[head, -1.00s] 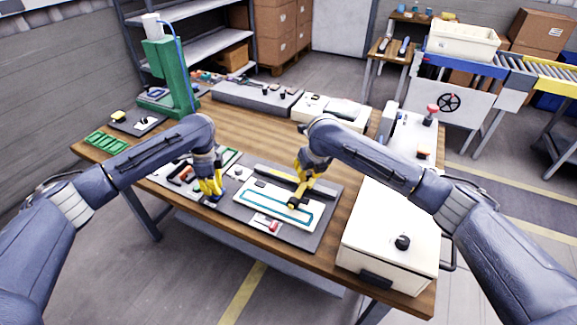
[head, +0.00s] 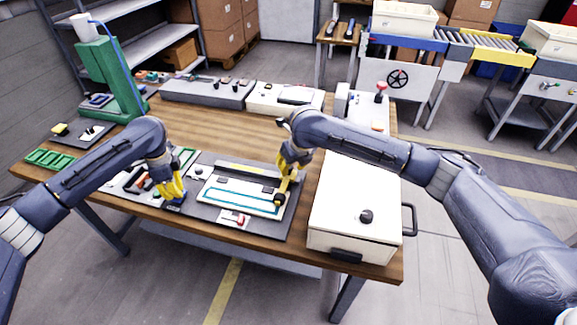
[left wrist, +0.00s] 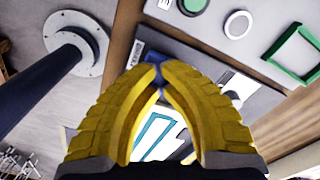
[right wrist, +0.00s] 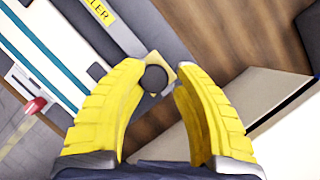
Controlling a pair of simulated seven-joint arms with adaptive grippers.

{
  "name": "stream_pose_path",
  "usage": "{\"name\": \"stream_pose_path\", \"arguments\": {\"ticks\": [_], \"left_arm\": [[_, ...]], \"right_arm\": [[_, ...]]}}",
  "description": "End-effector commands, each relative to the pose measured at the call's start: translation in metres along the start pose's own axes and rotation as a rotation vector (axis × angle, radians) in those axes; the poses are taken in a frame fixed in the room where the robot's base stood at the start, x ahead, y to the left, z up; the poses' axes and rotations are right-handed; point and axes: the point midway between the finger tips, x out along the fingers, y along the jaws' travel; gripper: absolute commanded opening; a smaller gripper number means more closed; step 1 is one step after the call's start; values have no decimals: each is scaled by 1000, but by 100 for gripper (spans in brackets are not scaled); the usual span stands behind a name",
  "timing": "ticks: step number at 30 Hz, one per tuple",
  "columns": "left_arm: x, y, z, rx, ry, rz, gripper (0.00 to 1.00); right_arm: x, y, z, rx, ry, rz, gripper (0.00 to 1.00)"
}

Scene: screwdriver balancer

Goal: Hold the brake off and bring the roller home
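The work panel (head: 222,202) is white with a teal outline and lies on a dark mat on the bench. A yellow bar with a round black roller end (head: 280,199) sits at the panel's right end. In the right wrist view the black round end (right wrist: 153,78) lies at my right fingertips, beside the left finger, with a gap to the right finger. My right gripper (head: 284,184) looks open. My left gripper (head: 175,197) is at the mat's left edge, its tips (left wrist: 160,76) nearly meeting on a small blue piece (left wrist: 150,70). A red lever (head: 241,219) stands in front of the panel.
A white box (head: 350,200) with a black knob stands close right of the mat. A green press (head: 105,75) stands at the back left. Grey and white units (head: 210,92) line the back edge. Bare bench (head: 190,125) lies behind the mat.

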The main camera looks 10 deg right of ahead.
Motion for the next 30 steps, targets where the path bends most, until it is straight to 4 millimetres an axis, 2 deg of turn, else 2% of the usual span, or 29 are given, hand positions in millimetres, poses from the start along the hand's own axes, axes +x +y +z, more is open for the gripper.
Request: {"name": "stream_pose_path", "arguments": {"ticks": [1,6,17,20,30], "left_arm": [[1,0,0,0,-1,1,0],[1,0,0,0,0,1,0],[1,0,0,0,0,1,0],[1,0,-1,0,0,1,0],[1,0,-1,0,0,1,0]], "right_arm": [[1,-2,0,1,0,-5,31],[0,1,0,0,1,1,50],[-5,3,0,-3,0,7,51],[-16,2,1,-3,-2,4,51],[-74,2,0,-4,-3,3,51]]}}
